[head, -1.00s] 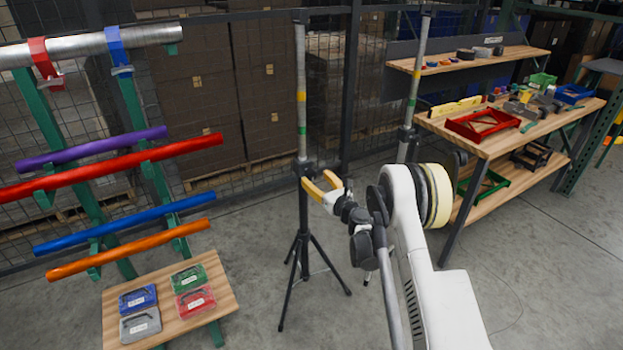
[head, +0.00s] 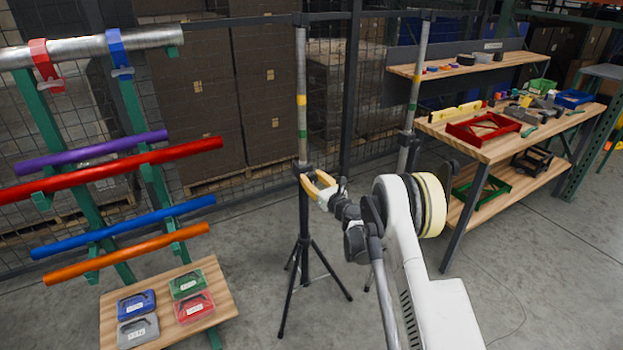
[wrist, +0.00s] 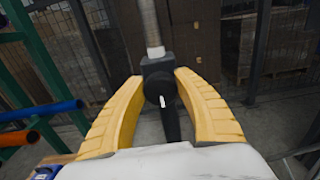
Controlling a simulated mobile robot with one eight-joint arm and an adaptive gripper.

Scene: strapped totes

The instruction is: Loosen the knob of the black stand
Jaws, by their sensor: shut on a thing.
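The black stand (head: 304,215) is an upright tripod with a grey pole that carries a yellow and a green band. Its round black knob (wrist: 160,89), with a small white mark, faces me in the wrist view. My gripper (head: 312,181) is at the stand's collar, and its two yellow fingers (wrist: 158,92) lie on either side of the knob. The gripper is shut on the knob. In the head view the fingers hide most of the knob.
A second similar stand (head: 404,150) is to the right, partly behind my arm. A rack with coloured tubes (head: 130,235) is on the left, above a small wooden table (head: 225,297) with several cases. A workbench (head: 490,150) is at the right. A mesh fence is behind.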

